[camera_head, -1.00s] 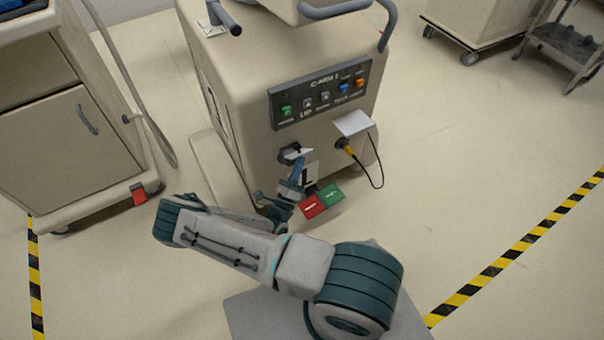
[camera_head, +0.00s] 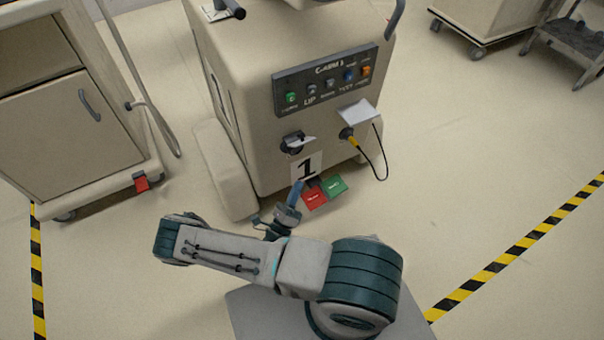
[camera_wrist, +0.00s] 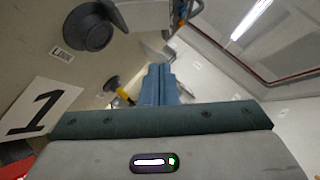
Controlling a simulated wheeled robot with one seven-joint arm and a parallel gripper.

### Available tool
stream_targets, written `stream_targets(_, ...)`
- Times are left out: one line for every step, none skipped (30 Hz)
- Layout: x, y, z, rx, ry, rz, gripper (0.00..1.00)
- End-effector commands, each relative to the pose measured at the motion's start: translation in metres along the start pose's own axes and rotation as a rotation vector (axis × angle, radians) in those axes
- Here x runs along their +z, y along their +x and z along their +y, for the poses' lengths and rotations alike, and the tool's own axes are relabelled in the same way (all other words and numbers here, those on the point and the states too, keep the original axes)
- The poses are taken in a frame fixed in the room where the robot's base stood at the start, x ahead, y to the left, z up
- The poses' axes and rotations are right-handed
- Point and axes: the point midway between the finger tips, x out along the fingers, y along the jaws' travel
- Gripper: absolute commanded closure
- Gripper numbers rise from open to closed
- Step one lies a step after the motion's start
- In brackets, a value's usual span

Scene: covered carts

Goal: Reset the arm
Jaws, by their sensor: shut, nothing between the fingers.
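My gripper (camera_head: 297,190) is in front of the beige machine (camera_head: 235,110), just below its rotary knob (camera_head: 292,142) and beside the card marked "1" (camera_head: 307,166). In the wrist view the blue fingers (camera_wrist: 159,84) lie together with nothing between them. The dark knob (camera_wrist: 88,27) shows at the upper left there, apart from the fingers, with a label under it. My arm is folded low in front of the machine.
The machine has a button panel (camera_head: 327,80) and a yellow plug with a black cable (camera_head: 348,134). Red (camera_head: 314,196) and green (camera_head: 334,186) pedals sit at its foot. A cart (camera_head: 75,110) stands left. Open floor lies right, with a striped line (camera_head: 520,245).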

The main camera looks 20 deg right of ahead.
Motion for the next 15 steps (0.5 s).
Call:
stream_targets(0.000, -0.007, 0.001, 0.001, 0.002, 0.000, 1.00)
stream_targets(0.000, -0.011, 0.001, 0.001, 0.002, 0.001, 1.00)
stream_targets(0.000, -0.014, 0.001, 0.001, 0.002, 0.001, 1.00)
stream_targets(0.000, -0.016, 0.001, 0.001, 0.002, 0.001, 1.00)
stream_targets(0.000, -0.018, 0.001, 0.000, 0.002, 0.001, 1.00)
stream_targets(0.000, -0.019, 0.001, 0.000, 0.002, 0.000, 1.00)
stream_targets(0.000, -0.020, 0.001, 0.000, 0.002, 0.000, 1.00)
stream_targets(0.000, -0.021, 0.001, 0.000, 0.002, 0.000, 1.00)
stream_targets(0.000, -0.021, 0.001, -0.001, 0.002, 0.000, 1.00)
stream_targets(0.000, -0.021, 0.001, -0.001, 0.001, 0.001, 1.00)
stream_targets(0.000, -0.021, 0.000, -0.001, 0.001, 0.001, 1.00)
stream_targets(0.000, -0.021, 0.000, -0.001, 0.001, 0.001, 1.00)
stream_targets(0.000, -0.021, 0.000, -0.001, 0.001, 0.001, 1.00)
stream_targets(0.001, -0.021, 0.000, -0.002, 0.002, 0.003, 1.00)
stream_targets(0.002, -0.019, -0.001, -0.004, 0.005, 0.010, 1.00)
